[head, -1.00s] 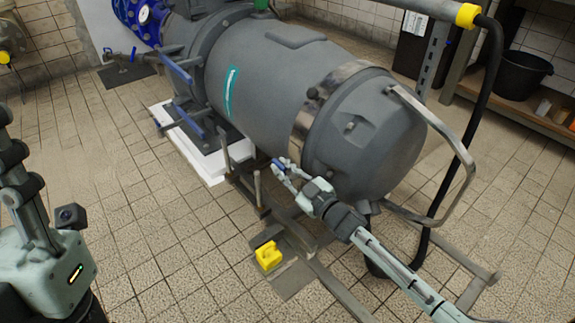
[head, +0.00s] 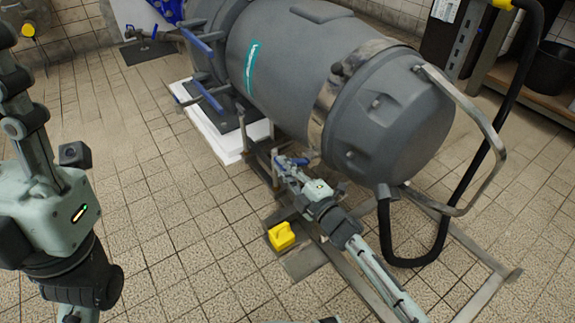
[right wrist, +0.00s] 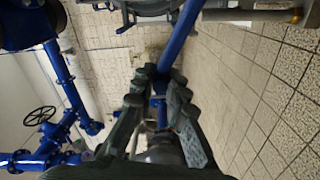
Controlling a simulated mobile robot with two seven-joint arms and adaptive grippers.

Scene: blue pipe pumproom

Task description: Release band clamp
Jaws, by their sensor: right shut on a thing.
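The band clamp (head: 325,104) is a shiny metal band around the grey tank (head: 290,55), just behind its domed end cap (head: 395,125). A blue lever (head: 301,161) shows below the band, beside my right gripper (head: 284,166). In the right wrist view a blue bar (right wrist: 184,42) runs between the fingers of the right gripper (right wrist: 158,82), which are shut on it. The fingers hide the exact contact. My left arm stands at the left of the head view, and its gripper fingers are out of the picture.
A yellow block (head: 281,236) sits low by the metal support frame (head: 345,262). A black hose (head: 412,262) hangs to the floor at the right. A bent metal handle (head: 492,135) juts from the cap.

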